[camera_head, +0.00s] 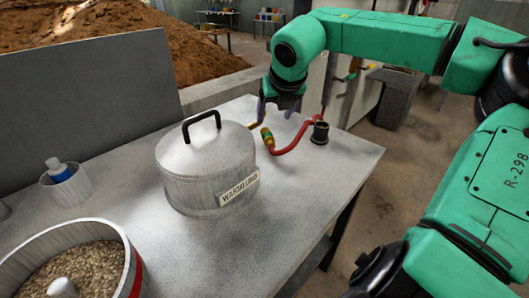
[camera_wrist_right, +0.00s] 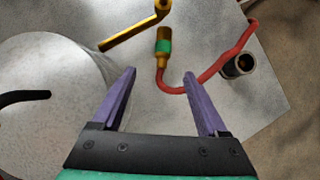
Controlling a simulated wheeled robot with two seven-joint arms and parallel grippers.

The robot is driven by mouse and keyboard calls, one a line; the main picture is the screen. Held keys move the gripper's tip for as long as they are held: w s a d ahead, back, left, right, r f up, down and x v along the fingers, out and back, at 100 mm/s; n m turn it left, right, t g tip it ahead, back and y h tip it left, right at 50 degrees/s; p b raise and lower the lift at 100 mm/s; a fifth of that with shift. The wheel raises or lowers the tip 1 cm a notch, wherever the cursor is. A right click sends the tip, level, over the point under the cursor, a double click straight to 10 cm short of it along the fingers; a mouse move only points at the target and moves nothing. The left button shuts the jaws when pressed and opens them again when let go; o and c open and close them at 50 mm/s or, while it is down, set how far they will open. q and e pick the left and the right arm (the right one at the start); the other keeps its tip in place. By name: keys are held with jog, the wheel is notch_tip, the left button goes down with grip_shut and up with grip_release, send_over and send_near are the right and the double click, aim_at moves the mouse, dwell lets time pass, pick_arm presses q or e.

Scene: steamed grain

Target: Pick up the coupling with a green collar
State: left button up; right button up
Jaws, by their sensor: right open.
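The coupling with a green collar (camera_head: 267,138) is brass-coloured and sits at the end of a red hose (camera_head: 295,141) on the grey table, right of the lidded metal pot. In the right wrist view the coupling (camera_wrist_right: 163,46) lies beyond the fingertips, roughly in line with the gap between them. My right gripper (camera_head: 275,107) is above the table near the coupling. Its purple fingers (camera_wrist_right: 161,72) are apart with nothing between them, and they do not touch the coupling. My left gripper does not show.
A lidded pot (camera_head: 207,165) with a black handle stands close to the left. A dark cup-like fitting (camera_head: 320,132) stands right of the hose. A brass pipe (camera_wrist_right: 133,27) lies beside the coupling. A pot of grain (camera_head: 68,265) and a small container (camera_head: 66,186) are at the left.

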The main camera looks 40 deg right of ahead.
send_near(269, 135)
jog(key=x, duration=0.4)
jog(key=shift+w+f, duration=0.2)
jog(key=shift+f, duration=0.05)
jog(key=x, duration=0.5)
jog(key=shift+d+f+p, duration=0.2)
jog(key=shift+f+p, duration=0.05)
jog(key=shift+p, duration=0.15)
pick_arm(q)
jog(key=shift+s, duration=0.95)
pick_arm(e)
jog(key=shift+r, duration=0.1)
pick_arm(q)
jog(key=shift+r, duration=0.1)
pick_arm(e)
grip_shut()
